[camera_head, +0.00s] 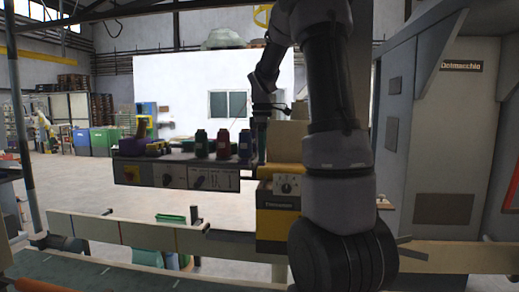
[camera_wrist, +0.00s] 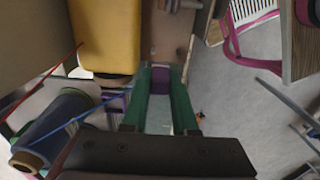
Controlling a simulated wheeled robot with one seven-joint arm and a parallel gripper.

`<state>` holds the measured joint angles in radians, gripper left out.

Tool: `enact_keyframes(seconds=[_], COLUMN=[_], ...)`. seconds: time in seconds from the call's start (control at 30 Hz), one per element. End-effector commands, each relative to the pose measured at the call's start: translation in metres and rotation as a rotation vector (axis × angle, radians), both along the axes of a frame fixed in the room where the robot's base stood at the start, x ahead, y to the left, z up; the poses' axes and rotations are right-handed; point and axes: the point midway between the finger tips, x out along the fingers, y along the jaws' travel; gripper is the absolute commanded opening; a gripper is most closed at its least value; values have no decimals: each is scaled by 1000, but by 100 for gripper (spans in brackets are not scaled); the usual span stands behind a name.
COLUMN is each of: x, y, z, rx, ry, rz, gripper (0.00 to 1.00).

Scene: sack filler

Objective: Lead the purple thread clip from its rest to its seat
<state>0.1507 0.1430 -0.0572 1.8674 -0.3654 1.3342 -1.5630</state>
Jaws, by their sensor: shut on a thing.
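My gripper (camera_wrist: 160,72) has two green fingers, and in the wrist view they are closed on the purple thread clip (camera_wrist: 160,83), which shows as a small purple block between the fingertips. In the head view my arm reaches down behind the yellow sewing head (camera_head: 279,222), and neither the clip nor the fingertips can be made out there. The yellow body also shows in the wrist view (camera_wrist: 104,35), left of the fingers and apart from them. I cannot tell the clip's rest or its seat from these frames.
In the wrist view a blue thread cone (camera_wrist: 52,128) lies left of the fingers, with blue and red threads crossing nearby. Thread spools (camera_head: 223,144) stand on a dark shelf (camera_head: 170,175) left of the arm. A grey cabinet (camera_head: 446,130) stands at the right.

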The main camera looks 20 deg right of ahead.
Motion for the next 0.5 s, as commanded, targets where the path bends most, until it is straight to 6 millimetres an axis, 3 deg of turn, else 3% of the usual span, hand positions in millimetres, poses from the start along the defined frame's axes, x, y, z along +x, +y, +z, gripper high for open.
enact_keyframes(seconds=[0.27, 0.5], x=[-15, -14], y=[-3, -3], z=[-13, -30], rx=[0, 1], ry=[1, 2], rz=[0, 0], gripper=[0, 0])
